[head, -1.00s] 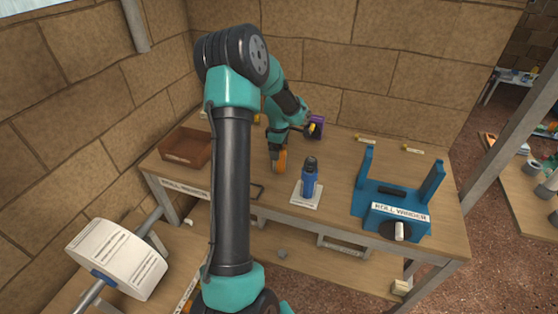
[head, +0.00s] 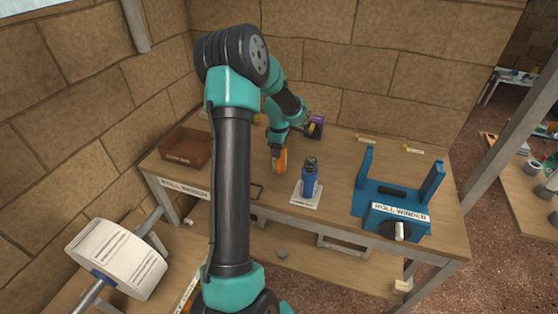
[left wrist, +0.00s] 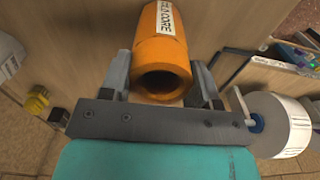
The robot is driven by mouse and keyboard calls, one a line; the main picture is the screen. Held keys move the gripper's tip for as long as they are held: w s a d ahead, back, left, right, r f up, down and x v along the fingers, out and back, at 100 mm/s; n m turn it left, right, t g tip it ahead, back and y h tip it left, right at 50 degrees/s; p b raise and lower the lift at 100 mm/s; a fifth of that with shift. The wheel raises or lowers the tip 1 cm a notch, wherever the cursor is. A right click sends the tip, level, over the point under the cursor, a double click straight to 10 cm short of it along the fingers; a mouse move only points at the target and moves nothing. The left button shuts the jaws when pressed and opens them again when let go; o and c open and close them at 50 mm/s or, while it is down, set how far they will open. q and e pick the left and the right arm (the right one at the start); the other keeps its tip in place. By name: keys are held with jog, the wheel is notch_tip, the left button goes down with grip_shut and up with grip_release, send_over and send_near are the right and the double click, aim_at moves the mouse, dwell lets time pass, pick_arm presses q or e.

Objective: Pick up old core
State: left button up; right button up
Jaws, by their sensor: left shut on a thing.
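An orange hollow core (head: 282,161) with a white label is at the back middle of the bench in the head view. In the left wrist view the core (left wrist: 160,50) sits between both fingers, its open end facing the camera. My left gripper (head: 278,148) points down and is shut on it; the gripper also shows in the left wrist view (left wrist: 160,92). I cannot tell whether the core touches the bench. My right gripper is not in view.
A brown bin (head: 187,139) stands at the left of the bench. A blue bottle (head: 309,180) stands right of the core on a white pad. A blue roll winder (head: 385,217) is further right. A white paper roll (head: 113,258) hangs at lower left.

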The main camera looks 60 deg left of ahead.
pick_arm(q)
jog(key=shift+r, duration=0.15)
notch_tip(320, 180, up, 2)
jog(key=shift+r, duration=0.1)
jog(key=shift+s+d+r, duration=0.25)
jog(key=shift+d+r, duration=0.05)
jog(key=shift+r, duration=0.3)
jog(key=s+d, duration=0.2)
jog(key=d, duration=0.2)
jog(key=s+d+r, duration=0.1)
jog(key=s+d, duration=0.2)
jog(key=d, duration=0.1)
jog(key=s+d, duration=0.3)
jog(key=d, duration=0.2)
jog(key=shift+s+r, duration=0.1)
jog(key=shift+r, duration=0.05)
